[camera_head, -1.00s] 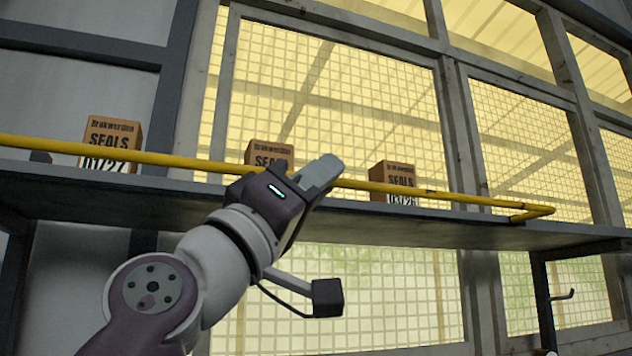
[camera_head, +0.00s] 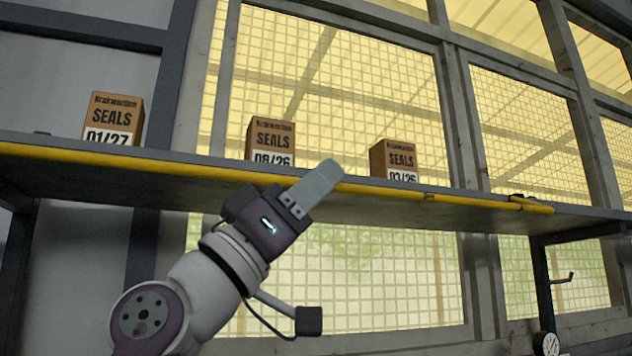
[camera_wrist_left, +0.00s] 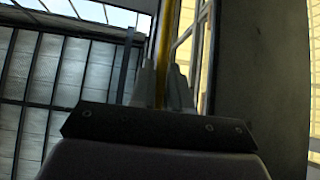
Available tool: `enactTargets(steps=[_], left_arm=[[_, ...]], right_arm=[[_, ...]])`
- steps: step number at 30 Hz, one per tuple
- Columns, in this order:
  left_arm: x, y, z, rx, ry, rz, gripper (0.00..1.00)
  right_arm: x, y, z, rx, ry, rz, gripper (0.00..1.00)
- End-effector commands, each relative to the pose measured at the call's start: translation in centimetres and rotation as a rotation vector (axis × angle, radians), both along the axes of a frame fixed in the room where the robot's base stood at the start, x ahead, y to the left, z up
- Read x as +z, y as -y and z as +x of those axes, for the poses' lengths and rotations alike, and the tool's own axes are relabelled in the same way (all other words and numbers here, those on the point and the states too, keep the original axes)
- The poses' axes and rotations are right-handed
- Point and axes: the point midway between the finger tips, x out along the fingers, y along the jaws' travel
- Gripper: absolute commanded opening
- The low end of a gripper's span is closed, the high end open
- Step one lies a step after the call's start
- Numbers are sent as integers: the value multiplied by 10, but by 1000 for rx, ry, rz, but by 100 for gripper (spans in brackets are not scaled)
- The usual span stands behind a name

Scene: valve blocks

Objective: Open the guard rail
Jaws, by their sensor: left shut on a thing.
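The yellow guard rail (camera_head: 404,190) runs along the front edge of the grey shelf (camera_head: 480,231) in the head view, lying low against that edge. My left gripper (camera_head: 325,178) is at the rail near its middle and shut on it. In the left wrist view the rail (camera_wrist_left: 165,50) runs between the fingers of my left gripper (camera_wrist_left: 163,85). The fingers hide a short part of the rail in the head view. My right gripper is not in view.
Three brown seals boxes stand on the shelf: a left one (camera_head: 113,118), a middle one (camera_head: 270,139) and a right one (camera_head: 394,160). A mesh window (camera_head: 380,100) is behind. A hook (camera_head: 562,281) and a round dial (camera_head: 546,344) are below right.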

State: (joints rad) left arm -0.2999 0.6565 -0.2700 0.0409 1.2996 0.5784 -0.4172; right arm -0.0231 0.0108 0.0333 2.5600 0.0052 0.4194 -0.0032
Motion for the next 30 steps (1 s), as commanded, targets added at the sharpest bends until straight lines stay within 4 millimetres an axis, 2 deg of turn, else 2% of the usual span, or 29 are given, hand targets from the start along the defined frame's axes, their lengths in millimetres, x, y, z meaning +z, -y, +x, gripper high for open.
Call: enactTargets(steps=[8,9,10,11,20,23,27,30], left_arm=[[0,0,1,1,-2,-1,0],[0,0,1,1,-2,-1,20],[0,0,1,1,-2,-1,30],[0,0,1,1,-2,-1,35],[-3,-1,0,1,-2,-1,35],[-19,-10,-3,3,-1,-2,35],[-51,-35,-16,6,2,-2,35],[-69,-52,-25,6,3,-1,35]], right_arm=[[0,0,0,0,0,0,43],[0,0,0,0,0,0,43],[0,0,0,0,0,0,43],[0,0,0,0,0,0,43],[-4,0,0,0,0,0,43],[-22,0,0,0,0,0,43],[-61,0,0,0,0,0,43],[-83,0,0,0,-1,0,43]])
